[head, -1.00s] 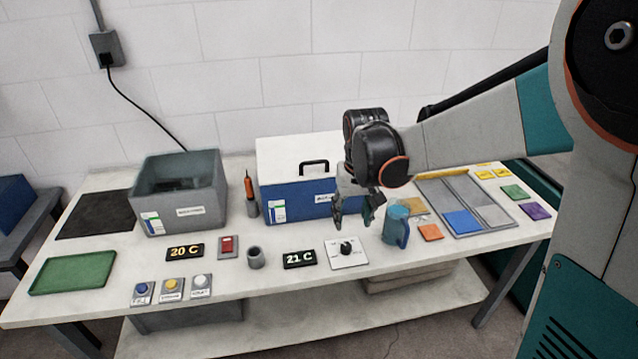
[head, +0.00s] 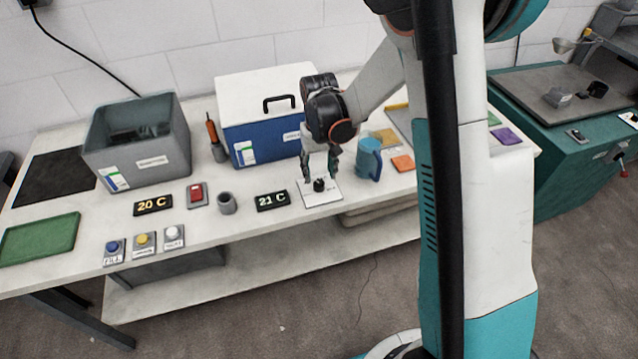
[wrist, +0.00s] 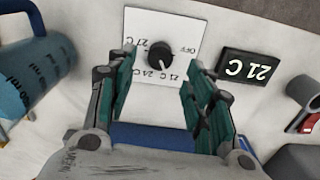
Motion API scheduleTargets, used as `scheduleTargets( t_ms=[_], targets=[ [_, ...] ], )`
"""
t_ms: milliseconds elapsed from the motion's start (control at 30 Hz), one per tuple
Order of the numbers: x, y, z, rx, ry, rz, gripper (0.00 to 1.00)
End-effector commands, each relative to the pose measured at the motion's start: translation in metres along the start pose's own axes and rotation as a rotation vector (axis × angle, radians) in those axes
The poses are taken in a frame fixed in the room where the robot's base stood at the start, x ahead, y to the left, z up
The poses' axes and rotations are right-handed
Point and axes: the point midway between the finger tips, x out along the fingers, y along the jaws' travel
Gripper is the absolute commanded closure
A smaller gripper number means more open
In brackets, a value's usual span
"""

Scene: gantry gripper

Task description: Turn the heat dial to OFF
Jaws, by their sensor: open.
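The heat dial is a black knob (head: 319,184) on a white plate (head: 330,196) on the table; it also shows in the wrist view as the knob (wrist: 160,55) on its plate (wrist: 185,22). In the wrist view the plate has temperature marks and an OFF mark to the knob's upper right. The knob's white pointer line points down, away from OFF. My gripper (head: 320,168) is open just above the dial. In the wrist view its fingers (wrist: 160,75) stand on either side of the knob, apart from it, with nothing between them.
A display (head: 272,201) reading 21 C lies left of the dial. A blue jug (head: 368,160) stands close on its right. A blue box with a white lid (head: 262,140) is behind. A grey cup (head: 227,203) and another display (head: 153,205) reading 20 C are further left.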

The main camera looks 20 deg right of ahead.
Motion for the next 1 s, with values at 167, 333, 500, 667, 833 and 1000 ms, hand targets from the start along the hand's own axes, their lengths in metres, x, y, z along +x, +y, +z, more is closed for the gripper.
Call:
scheduleTargets(
  t_ms=[167, 333, 500, 667, 833, 1000],
  targets=[
    [0.031, 0.000, 0.000, 0.000, 0.000, 0.000, 0.52],
    [0.045, 0.000, 0.000, 0.000, 0.000, 0.000, 0.52],
    [0.049, 0.000, 0.000, 0.000, 0.000, 0.000, 0.52],
    [0.049, 0.000, 0.000, 0.000, 0.000, 0.000, 0.52],
    [0.048, 0.000, 0.000, 0.000, 0.000, 0.000, 0.82],
    [0.048, 0.000, 0.000, 0.000, 0.000, 0.000, 0.97]
  ],
)
